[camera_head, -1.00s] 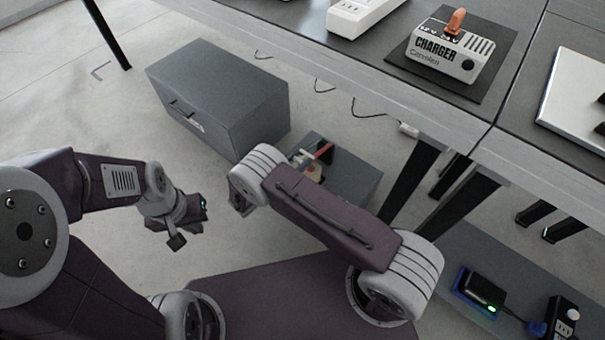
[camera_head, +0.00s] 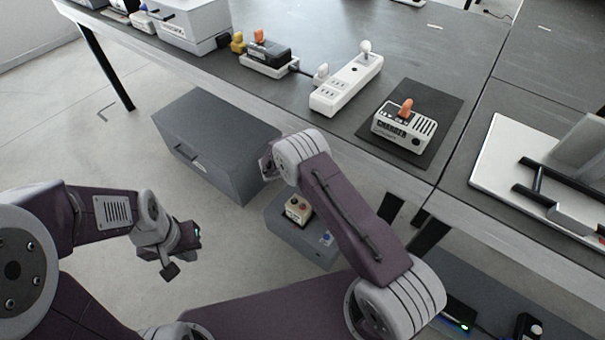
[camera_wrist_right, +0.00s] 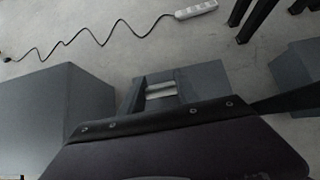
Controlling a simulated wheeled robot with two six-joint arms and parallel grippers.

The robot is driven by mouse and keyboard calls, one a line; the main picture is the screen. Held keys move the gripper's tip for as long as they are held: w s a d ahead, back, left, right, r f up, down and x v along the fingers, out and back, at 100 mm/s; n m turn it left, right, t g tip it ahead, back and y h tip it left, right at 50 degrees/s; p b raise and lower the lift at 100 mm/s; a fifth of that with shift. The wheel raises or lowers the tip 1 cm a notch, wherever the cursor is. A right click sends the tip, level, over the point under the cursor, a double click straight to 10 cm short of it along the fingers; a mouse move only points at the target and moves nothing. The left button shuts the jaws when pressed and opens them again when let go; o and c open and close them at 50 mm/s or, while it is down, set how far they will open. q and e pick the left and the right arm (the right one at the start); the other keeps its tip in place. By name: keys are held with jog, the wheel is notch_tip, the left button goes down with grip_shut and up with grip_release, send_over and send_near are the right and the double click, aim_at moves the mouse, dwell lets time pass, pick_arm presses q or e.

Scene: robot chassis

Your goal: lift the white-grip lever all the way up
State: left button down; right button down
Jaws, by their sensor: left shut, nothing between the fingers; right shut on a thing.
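In the right wrist view, a grey box (camera_wrist_right: 204,80) stands on the floor. A pale bar (camera_wrist_right: 160,90), which looks like the white grip of the lever, lies across its left part between grey pieces. It looks low, but its exact angle is unclear. My left gripper (camera_head: 186,241) is shut and empty over the floor at the left. My right arm folds forward in the middle of the head view. Its gripper is hidden there, and no fingers show in the right wrist view.
A grey cabinet (camera_head: 219,144) stands left of a low grey box that carries a small control box (camera_head: 298,209). A cord and power strip (camera_wrist_right: 196,9) lie on the floor.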

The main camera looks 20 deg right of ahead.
pick_arm(q)
jog(key=shift+w+d+r, duration=0.15)
jog(key=shift+w+d, duration=0.1)
jog(key=shift+d, duration=0.1)
pick_arm(e)
jog(key=shift+w+d+r, duration=0.2)
jog(key=shift+w+d, duration=0.35)
jog(key=shift+d, duration=0.2)
jog(key=shift+w+d+r, duration=0.2)
jog(key=shift+w+d, duration=0.35)
jog(key=shift+d, duration=0.2)
jog(key=c, duration=0.9)
grip_release()
jog(key=shift+f, duration=0.1)
pick_arm(q)
notch_tip(320, 180, up, 3)
jog(key=p, duration=0.3)
jog(key=shift+r, duration=0.15)
pick_arm(e)
jog(key=v, duration=0.9)
